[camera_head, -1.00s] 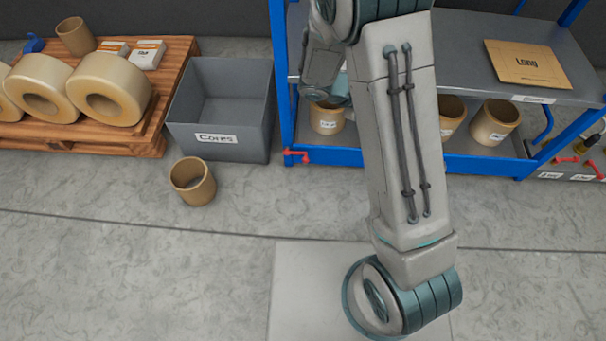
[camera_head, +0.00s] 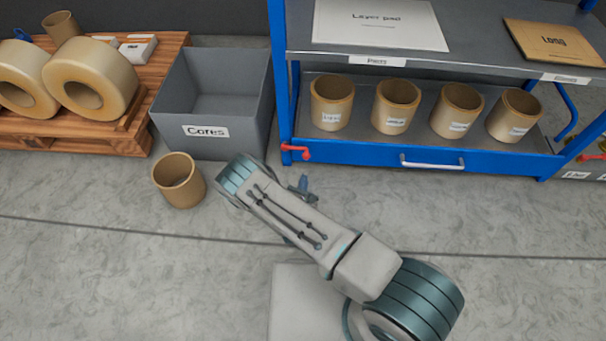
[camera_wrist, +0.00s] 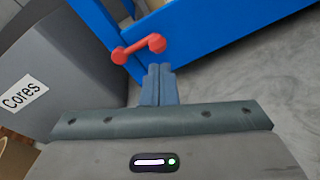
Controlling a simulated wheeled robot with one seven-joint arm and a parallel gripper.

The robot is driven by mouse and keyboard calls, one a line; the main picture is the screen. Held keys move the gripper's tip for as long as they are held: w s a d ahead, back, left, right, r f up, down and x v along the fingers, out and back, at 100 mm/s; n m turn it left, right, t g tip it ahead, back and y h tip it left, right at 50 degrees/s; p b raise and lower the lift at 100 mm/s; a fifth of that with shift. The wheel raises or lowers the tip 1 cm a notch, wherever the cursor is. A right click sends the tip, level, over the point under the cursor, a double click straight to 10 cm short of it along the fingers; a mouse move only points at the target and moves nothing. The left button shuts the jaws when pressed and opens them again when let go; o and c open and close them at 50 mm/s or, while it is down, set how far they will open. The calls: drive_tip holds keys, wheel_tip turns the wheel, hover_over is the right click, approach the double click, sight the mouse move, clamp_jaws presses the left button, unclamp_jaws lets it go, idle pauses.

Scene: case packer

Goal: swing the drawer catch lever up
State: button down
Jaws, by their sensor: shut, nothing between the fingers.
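The red catch lever (camera_head: 296,152) sits at the left end of the blue drawer front (camera_head: 372,158), lying roughly level with its free end to the right. In the wrist view the red lever (camera_wrist: 139,48) shows just beyond the fingertips, with a round knob at each end. My gripper (camera_head: 305,182) is shut and empty, in front of and below the lever. In the wrist view my gripper's fingers (camera_wrist: 160,70) are together, with a small apparent gap to the lever; contact cannot be told. The drawer looks closed and has a white bar handle (camera_head: 432,163).
A grey bin (camera_head: 213,142) labelled "Cores" stands close to the left of the lever. A loose core (camera_head: 179,181) stands on the floor before it. Several cores stand on the drawer level. A pallet (camera_head: 120,140) with rolls is at far left.

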wheel_tip(320, 180, down, 6)
drive_tip(key=s+a+n+y, duration=0.1)
drive_tip(key=s+n+y, duration=0.1)
drive_tip(key=shift+s+a+g+b, duration=0.15)
drive_tip(key=shift+s+g+b, duration=0.05)
drive_tip(key=shift+g+b, duration=0.15)
drive_tip(key=shift+r, duration=0.1)
drive_tip(key=w+r+b, duration=0.1)
drive_tip(key=w+b, duration=0.5)
drive_tip(key=w, duration=0.5)
drive_tip(key=shift+w+d, duration=0.3)
drive_tip(key=shift+d, duration=0.15)
drive_tip(key=shift+r, duration=0.2)
